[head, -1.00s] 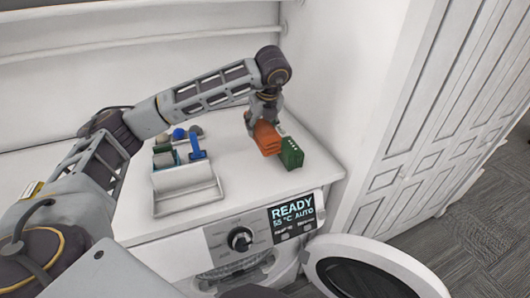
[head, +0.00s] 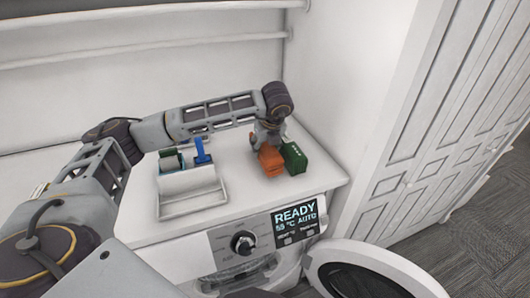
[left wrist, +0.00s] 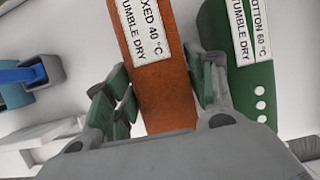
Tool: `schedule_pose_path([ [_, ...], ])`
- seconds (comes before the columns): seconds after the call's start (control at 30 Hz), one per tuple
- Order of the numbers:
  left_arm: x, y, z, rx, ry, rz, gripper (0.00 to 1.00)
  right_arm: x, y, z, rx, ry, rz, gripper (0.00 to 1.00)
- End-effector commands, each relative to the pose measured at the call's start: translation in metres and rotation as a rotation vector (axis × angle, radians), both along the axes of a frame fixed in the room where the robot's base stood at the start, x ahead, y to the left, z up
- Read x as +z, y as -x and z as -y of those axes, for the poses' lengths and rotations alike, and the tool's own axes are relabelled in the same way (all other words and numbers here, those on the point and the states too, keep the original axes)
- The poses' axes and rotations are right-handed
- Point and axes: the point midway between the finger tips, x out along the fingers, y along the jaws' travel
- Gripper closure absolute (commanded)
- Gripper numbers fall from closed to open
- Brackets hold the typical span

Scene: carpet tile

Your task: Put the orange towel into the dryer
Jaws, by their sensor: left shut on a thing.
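The orange towel (head: 271,161) is a folded, upright-looking block on the white top of the dryer (head: 222,235), near its right end. In the left wrist view the orange towel (left wrist: 168,95) carries a white "40 °C tumble dry" label. My left gripper (head: 266,146) is shut on it from above, one green-padded finger on each side. I cannot tell whether the towel touches the top. The dryer's display reads "READY 55 °C AUTO". Its round door (head: 362,272) stands open to the right; the drum opening is mostly out of view. My right gripper is not in view.
A green towel (head: 294,158) labelled cotton 60 °C stands close to the right of the orange one. A white tray (head: 193,206) with blue and green items sits to the left. A wall and white cabinet doors (head: 430,130) close off the right side.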

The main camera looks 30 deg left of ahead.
Motion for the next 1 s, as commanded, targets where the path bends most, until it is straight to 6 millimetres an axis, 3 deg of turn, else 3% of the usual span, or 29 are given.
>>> schedule_pose_path([
  [0.27, -0.024, 0.0, 0.0, 0.0, 0.0, 0.0, 0.79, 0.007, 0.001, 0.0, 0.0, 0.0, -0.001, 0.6],
  [0.77, -0.03, 0.0, 0.0, 0.0, 0.0, 0.001, 0.79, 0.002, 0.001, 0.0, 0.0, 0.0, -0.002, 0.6],
  [0.8, -0.03, 0.0, 0.0, 0.0, 0.0, 0.0, 0.41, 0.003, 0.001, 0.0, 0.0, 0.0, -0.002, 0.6],
  [0.87, -0.029, 0.0, 0.0, 0.0, 0.0, 0.0, 0.36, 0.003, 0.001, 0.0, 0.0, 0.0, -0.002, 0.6],
  [1.0, -0.029, 0.0, 0.0, 0.0, 0.001, 0.001, 0.36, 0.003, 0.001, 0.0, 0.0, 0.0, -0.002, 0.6],
])
